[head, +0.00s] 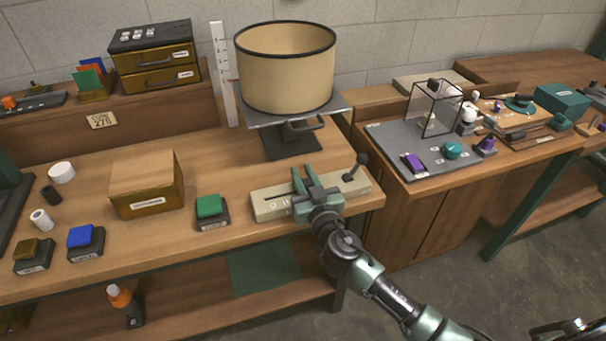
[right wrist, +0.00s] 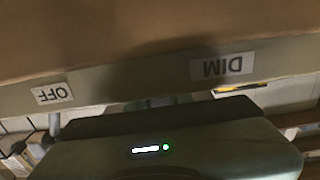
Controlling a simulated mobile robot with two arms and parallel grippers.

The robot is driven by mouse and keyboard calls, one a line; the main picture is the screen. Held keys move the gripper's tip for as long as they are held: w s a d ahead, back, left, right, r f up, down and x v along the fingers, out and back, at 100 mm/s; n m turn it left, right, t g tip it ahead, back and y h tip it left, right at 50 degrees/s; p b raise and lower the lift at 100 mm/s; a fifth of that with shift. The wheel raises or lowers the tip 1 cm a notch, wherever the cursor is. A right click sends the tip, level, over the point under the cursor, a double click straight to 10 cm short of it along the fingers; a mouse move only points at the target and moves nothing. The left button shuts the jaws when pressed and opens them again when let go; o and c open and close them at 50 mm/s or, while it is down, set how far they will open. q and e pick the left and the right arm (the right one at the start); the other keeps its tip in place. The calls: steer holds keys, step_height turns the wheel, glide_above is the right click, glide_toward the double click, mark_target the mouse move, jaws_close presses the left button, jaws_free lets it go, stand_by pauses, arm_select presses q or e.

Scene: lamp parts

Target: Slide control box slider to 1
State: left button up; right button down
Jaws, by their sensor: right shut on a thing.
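The control box (head: 268,206) is a long, low beige box near the front edge of the workbench, with small marks and a slot on its top. My right gripper (head: 305,182) is over the middle of the box, shut on the slider, which its fingers largely hide. A lever with a black knob (head: 361,160) rises from the box's right end, apart from the fingers. The right wrist view shows upside-down labels, OFF (right wrist: 52,94) and DIM (right wrist: 222,66), on a pale strip. The slider's exact setting cannot be read. My left gripper is out of view.
A big cream lampshade (head: 286,75) stands on a dark stand behind the box. A green button (head: 209,206) is just left of the box, with a cardboard-coloured box (head: 147,185) further left. A grey board with small parts (head: 395,150) lies on the right bench.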

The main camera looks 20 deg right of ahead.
mark_target(280, 187)
steer(key=shift+a, duration=0.1)
stand_by(0.7)
steer(key=a+b, duration=0.2)
steer(key=a, duration=0.3)
steer(key=shift+s+a+f+b, duration=0.1)
steer(key=shift+a+b, duration=0.05)
steer(key=shift+b, duration=0.15)
steer(key=shift+a, duration=0.3)
steer(key=c, duration=1.2)
jaws_free()
steer(key=shift+c, duration=0.2)
steer(key=shift+d, duration=0.1)
